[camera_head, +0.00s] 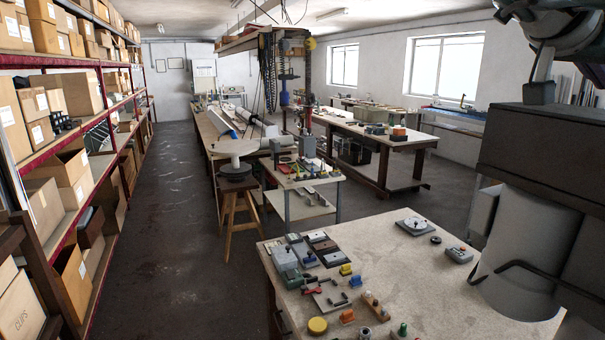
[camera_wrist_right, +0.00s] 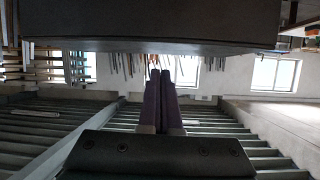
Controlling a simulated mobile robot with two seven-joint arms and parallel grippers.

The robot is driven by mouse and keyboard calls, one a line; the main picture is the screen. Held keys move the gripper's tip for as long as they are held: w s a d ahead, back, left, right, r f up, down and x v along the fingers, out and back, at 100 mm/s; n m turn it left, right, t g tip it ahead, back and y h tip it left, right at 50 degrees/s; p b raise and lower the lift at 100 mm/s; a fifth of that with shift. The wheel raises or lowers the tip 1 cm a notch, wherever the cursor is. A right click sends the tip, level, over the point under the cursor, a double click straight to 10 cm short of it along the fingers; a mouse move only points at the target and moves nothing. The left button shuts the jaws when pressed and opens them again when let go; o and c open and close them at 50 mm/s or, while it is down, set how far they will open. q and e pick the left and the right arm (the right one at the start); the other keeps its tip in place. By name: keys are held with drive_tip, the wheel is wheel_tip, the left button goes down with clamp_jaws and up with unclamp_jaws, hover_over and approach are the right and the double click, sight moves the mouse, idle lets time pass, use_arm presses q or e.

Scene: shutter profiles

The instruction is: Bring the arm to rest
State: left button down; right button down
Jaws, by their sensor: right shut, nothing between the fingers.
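My right gripper (camera_wrist_right: 161,78) shows in the right wrist view, its two dark fingers side by side and shut with nothing between them. They point up the picture towards the lower edge of a large dark block. Whether they touch it I cannot tell. In the head view, large grey and dark arm parts fill the right side, and the right fingertips cannot be made out there. My left gripper is in neither view.
A worktable (camera_head: 400,300) with several small fixtures and coloured parts stands at the front. A wooden stool (camera_head: 238,210) is behind it. Shelves of cardboard boxes (camera_head: 75,95) line the left wall. The aisle floor (camera_head: 170,240) is clear.

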drive_tip(key=s+d+r+t+h, duration=0.1)
drive_tip(key=s+d+t+h, duration=0.2)
drive_tip(key=d, duration=0.4)
drive_tip(key=s+a+f+n+t+y, duration=0.3)
drive_tip(key=a+f+n+y, duration=0.5)
drive_tip(key=a+f+n, duration=0.15)
drive_tip(key=s+a+f+n+t+y, duration=0.2)
drive_tip(key=a+f+n+t+y, duration=0.1)
drive_tip(key=a+f+n+y, duration=0.65)
drive_tip(key=s+a+f+g, duration=0.3)
drive_tip(key=s, duration=0.5)
drive_tip(key=s+a+f+m+g+h, duration=0.1)
drive_tip(key=s+a+f+g, duration=0.2)
drive_tip(key=s, duration=0.6)
drive_tip(key=s+a+f+m+g, duration=0.1)
drive_tip(key=s+a+f+g, duration=0.2)
drive_tip(key=s, duration=0.6)
drive_tip(key=shift+a+f+g+h, duration=0.35)
drive_tip(key=shift+a+g, duration=0.05)
drive_tip(key=shift+a, duration=0.3)
